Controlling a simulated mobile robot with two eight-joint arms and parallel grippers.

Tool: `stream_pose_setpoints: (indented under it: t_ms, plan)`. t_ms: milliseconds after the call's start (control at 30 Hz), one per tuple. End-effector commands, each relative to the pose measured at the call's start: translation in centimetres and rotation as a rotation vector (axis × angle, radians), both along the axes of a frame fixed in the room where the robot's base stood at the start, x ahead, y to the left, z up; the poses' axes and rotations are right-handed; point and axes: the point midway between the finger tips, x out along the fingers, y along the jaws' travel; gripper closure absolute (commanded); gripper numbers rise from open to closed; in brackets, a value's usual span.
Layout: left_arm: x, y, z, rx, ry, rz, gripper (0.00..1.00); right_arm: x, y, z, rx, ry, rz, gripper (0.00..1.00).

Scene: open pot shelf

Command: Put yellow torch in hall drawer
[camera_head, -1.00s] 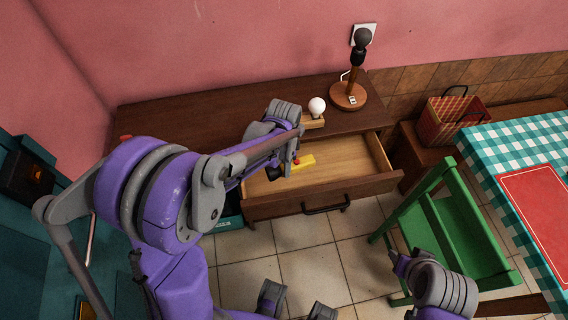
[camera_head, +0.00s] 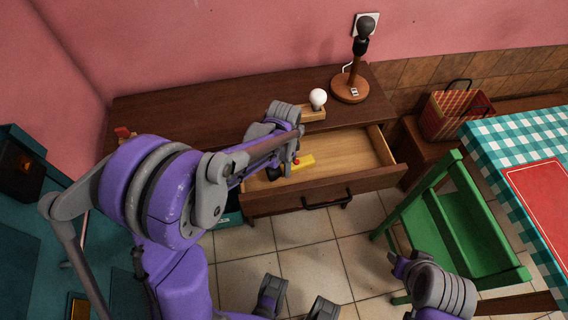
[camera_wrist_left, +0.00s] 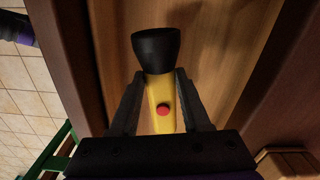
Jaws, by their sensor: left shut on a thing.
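The yellow torch (camera_head: 304,162) has a black head and a red button, and shows over the inside of the open hall drawer (camera_head: 345,160), near its left end. In the left wrist view the torch (camera_wrist_left: 160,103) lies between the two dark fingers of my left gripper (camera_wrist_left: 159,80), which is shut on it. In the head view the left gripper (camera_head: 287,166) is partly hidden by its own wrist. Whether the torch touches the drawer floor I cannot tell. My right arm's wrist is at the lower right; its fingers cannot be made out.
The drawer belongs to a dark wooden table (camera_head: 200,115) against the pink wall. A lamp (camera_head: 352,85) and a white bulb on a wooden block (camera_head: 313,113) stand on top. A green chair (camera_head: 455,225) and a checked-cloth table (camera_head: 525,135) are at right. The drawer's right part is empty.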

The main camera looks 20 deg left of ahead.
Motion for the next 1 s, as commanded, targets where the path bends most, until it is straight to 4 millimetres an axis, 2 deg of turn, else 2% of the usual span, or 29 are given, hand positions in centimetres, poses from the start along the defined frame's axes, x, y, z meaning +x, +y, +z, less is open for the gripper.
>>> stream_pose_setpoints:
  t_ms: [1000]
  plan:
    - [0.0, 0.0, -4.2, 0.0, 0.0, 0.0, 1.0, -0.4, 0.0, -3.5, 0.0, 0.011, 0.0, 0.55]
